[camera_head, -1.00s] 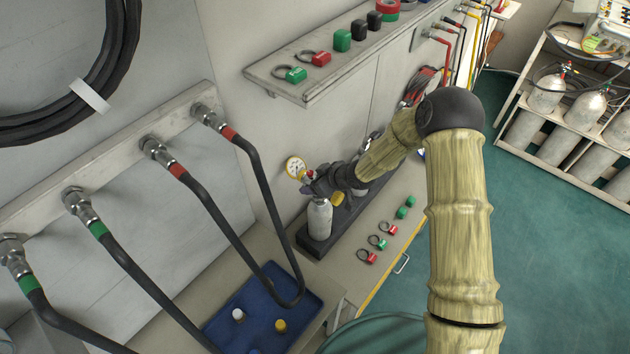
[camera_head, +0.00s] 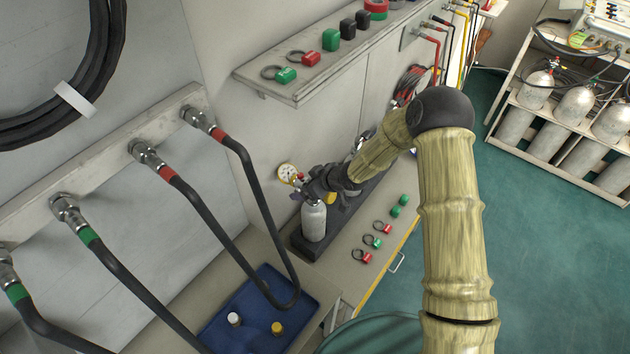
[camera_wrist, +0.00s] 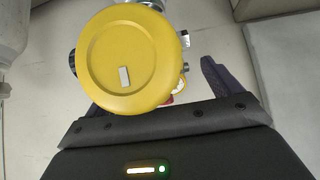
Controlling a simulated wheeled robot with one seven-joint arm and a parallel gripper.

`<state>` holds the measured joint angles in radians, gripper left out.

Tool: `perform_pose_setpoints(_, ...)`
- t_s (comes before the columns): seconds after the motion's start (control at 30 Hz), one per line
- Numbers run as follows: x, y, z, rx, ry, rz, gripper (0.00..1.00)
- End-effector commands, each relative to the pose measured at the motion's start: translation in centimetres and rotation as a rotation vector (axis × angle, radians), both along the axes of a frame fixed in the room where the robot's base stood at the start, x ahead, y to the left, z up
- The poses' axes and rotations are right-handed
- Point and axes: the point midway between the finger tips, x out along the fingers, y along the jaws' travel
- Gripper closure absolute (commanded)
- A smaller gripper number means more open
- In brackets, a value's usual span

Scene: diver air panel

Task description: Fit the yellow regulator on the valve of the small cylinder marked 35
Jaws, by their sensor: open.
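A small grey cylinder (camera_head: 314,222) stands upright in a dark rack against the wall; I cannot read its marking. My gripper (camera_head: 318,186) is just above its top and hides the valve. A white-faced gauge (camera_head: 287,172) with a yellow rim shows left of my gripper. In the wrist view the round yellow regulator (camera_wrist: 128,55) sits between the two spread fingers of my gripper (camera_wrist: 148,75), with metal fittings behind it. The jaws are open. The overlap of regulator and valve is hidden, so I cannot tell whether it is fully seated.
A blue tray (camera_head: 258,318) with small caps lies at front left. Black hoses (camera_head: 207,212) hang from the wall panel. Red and green tags (camera_head: 372,241) lie on the bench right of the rack. A shelf (camera_head: 298,82) juts out above.

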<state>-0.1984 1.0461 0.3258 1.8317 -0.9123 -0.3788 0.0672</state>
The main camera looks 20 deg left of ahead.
Motion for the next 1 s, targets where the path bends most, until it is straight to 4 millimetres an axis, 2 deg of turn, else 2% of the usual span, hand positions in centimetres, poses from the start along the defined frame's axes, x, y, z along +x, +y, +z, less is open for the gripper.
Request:
perform_pose_setpoints(0.27, -0.6, -1.8, 2.0, 0.001, -0.003, -0.003, 0.09)
perform_pose_setpoints(1.0, -4.0, -10.3, 11.6, 0.003, -0.004, -0.003, 0.09)
